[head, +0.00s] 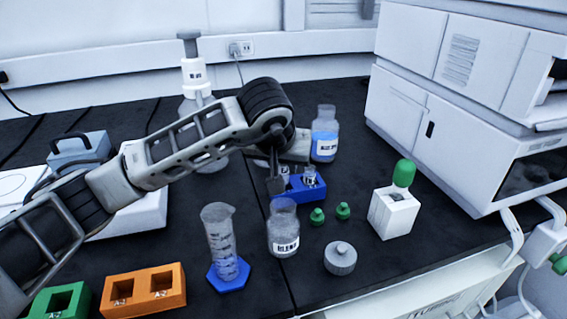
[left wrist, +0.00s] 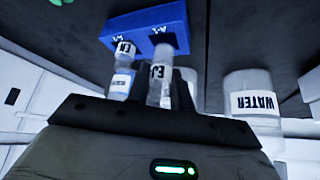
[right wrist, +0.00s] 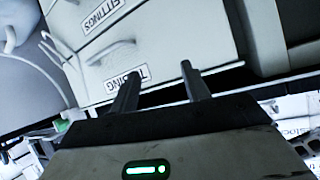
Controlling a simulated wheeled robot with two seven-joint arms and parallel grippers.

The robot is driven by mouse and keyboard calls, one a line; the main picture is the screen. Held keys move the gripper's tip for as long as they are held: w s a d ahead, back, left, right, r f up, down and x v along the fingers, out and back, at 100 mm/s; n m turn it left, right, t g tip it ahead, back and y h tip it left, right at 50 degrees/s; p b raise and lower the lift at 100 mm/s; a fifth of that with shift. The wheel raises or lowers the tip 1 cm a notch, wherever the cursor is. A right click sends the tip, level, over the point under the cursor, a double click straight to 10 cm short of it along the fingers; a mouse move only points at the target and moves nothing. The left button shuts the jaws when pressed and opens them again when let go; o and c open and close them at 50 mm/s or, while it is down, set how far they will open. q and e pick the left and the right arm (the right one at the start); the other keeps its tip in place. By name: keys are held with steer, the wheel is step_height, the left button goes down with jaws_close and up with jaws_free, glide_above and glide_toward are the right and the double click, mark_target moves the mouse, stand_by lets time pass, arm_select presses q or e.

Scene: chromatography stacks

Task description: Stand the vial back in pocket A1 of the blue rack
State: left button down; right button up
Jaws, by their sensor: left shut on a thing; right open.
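The blue rack (head: 290,191) stands mid-bench, partly hidden behind my left gripper in the head view. In the left wrist view the rack (left wrist: 147,22) has two marked pockets. My left gripper (left wrist: 160,95) is shut on a clear labelled vial (left wrist: 159,85), beside the rack's A1 mark. I cannot tell whether its base is inside the pocket. A second labelled vial (left wrist: 122,70) is beside it, at the other pocket; it shows in the head view (head: 310,176). My right gripper (right wrist: 160,90) is open and empty, away from the rack.
A clear jar (head: 283,232), a measuring cylinder (head: 222,240), two green caps (head: 317,216) and a grey lid (head: 340,257) stand in front of the rack. A blue-filled bottle (head: 325,135) stands behind. An orange rack (head: 143,290) is front left; a white block (head: 394,211) is right.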

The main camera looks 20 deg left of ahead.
arm_select(q)
steer(key=shift+f, duration=0.2)
steer(key=shift+f+b, duration=1)
steer(key=shift+f, duration=0.15)
